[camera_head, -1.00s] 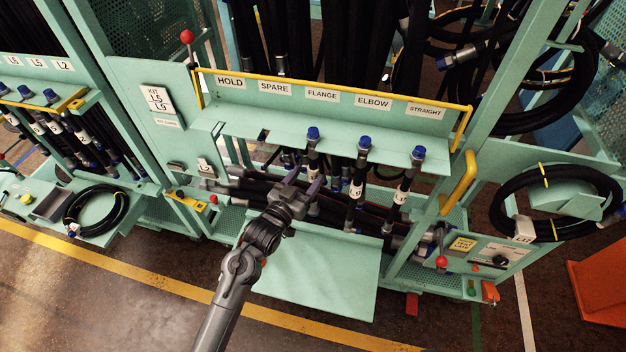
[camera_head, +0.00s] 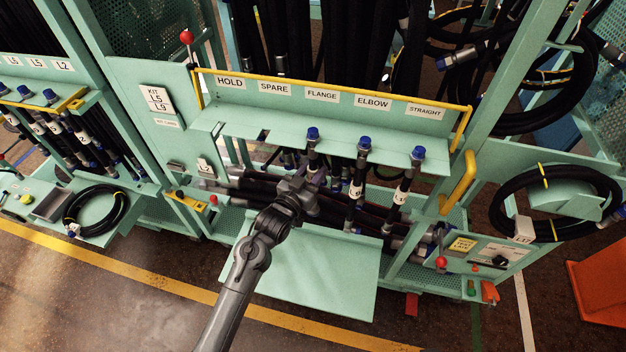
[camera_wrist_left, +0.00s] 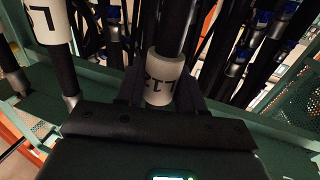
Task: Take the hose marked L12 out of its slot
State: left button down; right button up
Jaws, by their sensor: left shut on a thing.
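My left gripper (camera_head: 313,182) is shut on a black hose (camera_head: 312,157) with a blue cap, under the FLANGE sign. The hose stands upright with its capped end in a slot of the green shelf (camera_head: 235,120). In the left wrist view the fingers close around the hose at its white label sleeve (camera_wrist_left: 163,92). The sleeve's mark is upside down and appears to read L12, though not clearly. The hose's lower part is hidden behind my gripper. My right gripper is not in view.
Two more blue-capped hoses hang to the right, under ELBOW (camera_head: 357,185) and STRAIGHT (camera_head: 402,190). A yellow rail (camera_head: 335,88) runs above the shelf. A bare green tray (camera_head: 310,275) lies below my gripper. Coiled hose (camera_head: 500,210) hangs at the right.

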pick_arm(q)
jog(key=shift+r, duration=0.2)
jog(key=shift+r, duration=0.2)
jog(key=s+a, duration=0.3)
jog(key=s, duration=1.4)
jog(key=shift+s, duration=0.4)
dwell(0.8)
